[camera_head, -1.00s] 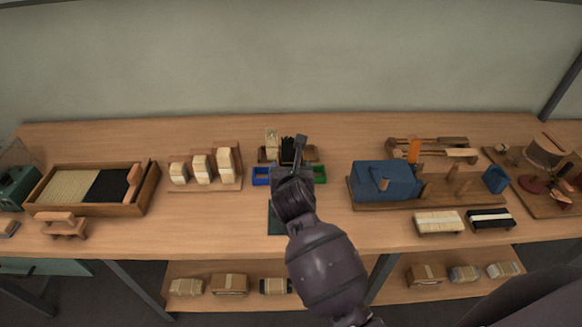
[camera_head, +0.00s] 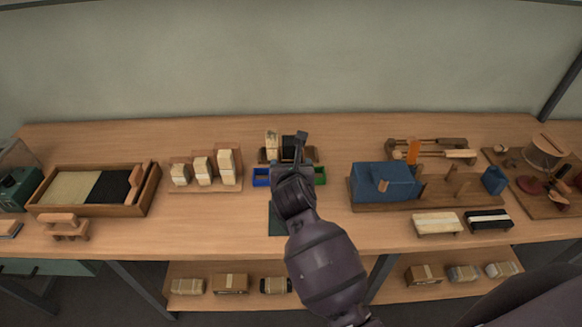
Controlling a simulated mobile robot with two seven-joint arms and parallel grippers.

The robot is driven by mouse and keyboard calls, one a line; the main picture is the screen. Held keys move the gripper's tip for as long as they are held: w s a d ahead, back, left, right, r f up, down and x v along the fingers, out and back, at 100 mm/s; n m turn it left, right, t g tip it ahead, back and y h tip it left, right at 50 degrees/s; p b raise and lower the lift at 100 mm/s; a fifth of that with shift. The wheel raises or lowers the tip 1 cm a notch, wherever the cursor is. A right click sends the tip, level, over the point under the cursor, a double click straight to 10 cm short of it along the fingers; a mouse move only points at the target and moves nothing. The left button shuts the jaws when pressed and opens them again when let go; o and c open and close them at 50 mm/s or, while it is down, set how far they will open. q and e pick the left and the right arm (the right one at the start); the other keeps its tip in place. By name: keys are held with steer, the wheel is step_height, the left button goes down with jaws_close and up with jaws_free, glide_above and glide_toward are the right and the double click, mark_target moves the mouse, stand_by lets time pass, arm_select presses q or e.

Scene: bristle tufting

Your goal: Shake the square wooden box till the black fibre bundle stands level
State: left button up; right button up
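A black fibre bundle (camera_head: 288,148) shows at the back middle of the bench, partly behind my gripper; its top looks fairly flat. A small wooden holder (camera_head: 312,154) shows around it at the edges. I cannot make out the square box clearly, as my arm covers much of this spot. My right gripper (camera_head: 300,138) is directly at the bundle, seen from behind; whether its fingers are shut on the box is hidden. My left gripper is out of view.
A pale bundle (camera_head: 271,143) stands just left. A blue bin (camera_head: 261,177) and green bin (camera_head: 320,175) flank my wrist. A dark mat (camera_head: 276,218) lies in front. A fibre tray (camera_head: 145,194) is at left, a blue machine (camera_head: 384,182) at right.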

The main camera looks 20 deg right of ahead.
steer(key=shift+r, duration=0.4)
steer(key=shift+f+b, duration=0.8)
steer(key=shift+f, duration=0.65)
steer(key=shift+r+p, duration=0.75)
steer(key=shift+p, duration=0.05)
steer(key=shift+r, duration=0.75)
